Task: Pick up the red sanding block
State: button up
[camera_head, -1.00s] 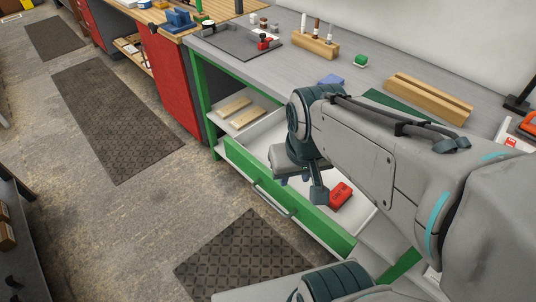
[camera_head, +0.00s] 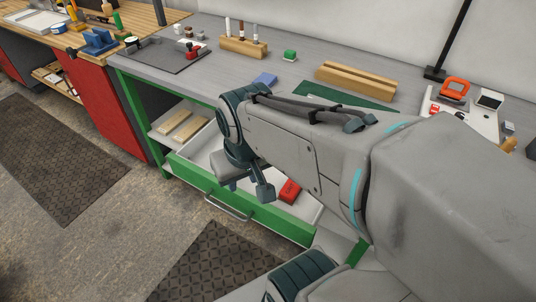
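A red block (camera_head: 290,190), which looks like the sanding block, lies in the open green-fronted drawer (camera_head: 232,204) under the workbench. Part of it is hidden behind my arm. My gripper (camera_head: 254,189) hangs over the drawer, just left of the red block in the picture. It looks apart from the block, but its height above the drawer floor is hard to judge. Its fingers are mostly hidden, so I cannot see whether they are open.
The grey bench top (camera_head: 215,82) holds a wooden marker holder (camera_head: 243,48), a slotted wooden block (camera_head: 355,80), a green mat (camera_head: 325,95) and a dark tray (camera_head: 165,56). A shelf with boards (camera_head: 183,126) is left of the drawer. Floor is free in front.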

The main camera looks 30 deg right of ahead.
aim_at(290, 192)
jog(key=u, duration=0.05)
jog(key=k, duration=0.7)
jog(key=z, duration=1.05)
jog(key=i, duration=0.5)
jog(key=u, duration=0.8)
jog(key=k, duration=0.7)
jog(key=z, duration=0.5)
jog(key=i, duration=0.5)
jog(key=z, duration=0.05)
